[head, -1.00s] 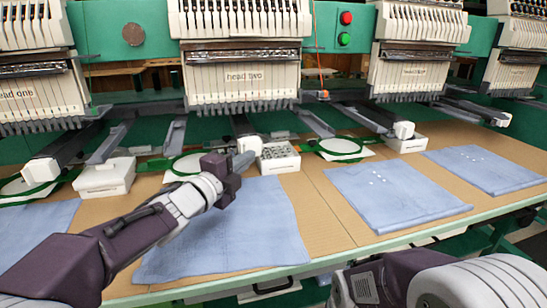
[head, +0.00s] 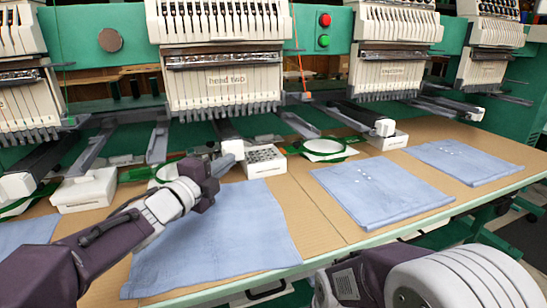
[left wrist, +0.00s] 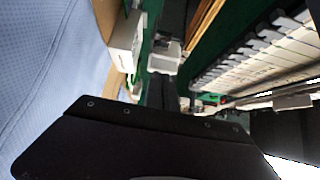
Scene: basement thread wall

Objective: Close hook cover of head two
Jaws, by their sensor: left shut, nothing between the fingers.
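Head two (head: 226,80) is a white embroidery head with its name on the front, at the upper middle of the head view. Below it, the white end piece (head: 232,147) of its lower arm shows just behind my left gripper. My left gripper (head: 226,163) is shut and empty, close in front of that end piece; contact cannot be told. In the left wrist view, the dark gripper body fills the bottom, and a pale box-like piece (left wrist: 165,60) shows beyond it. Whether this is the hook cover, and how far it is open, is unclear. My right gripper is out of view.
A white box with a gridded top (head: 265,161) stands just right of my left gripper. A plain white box (head: 85,190) is at left. Green hoops (head: 323,148) lie behind. Blue cloths (head: 385,188) lie flat on the brown table (head: 290,205).

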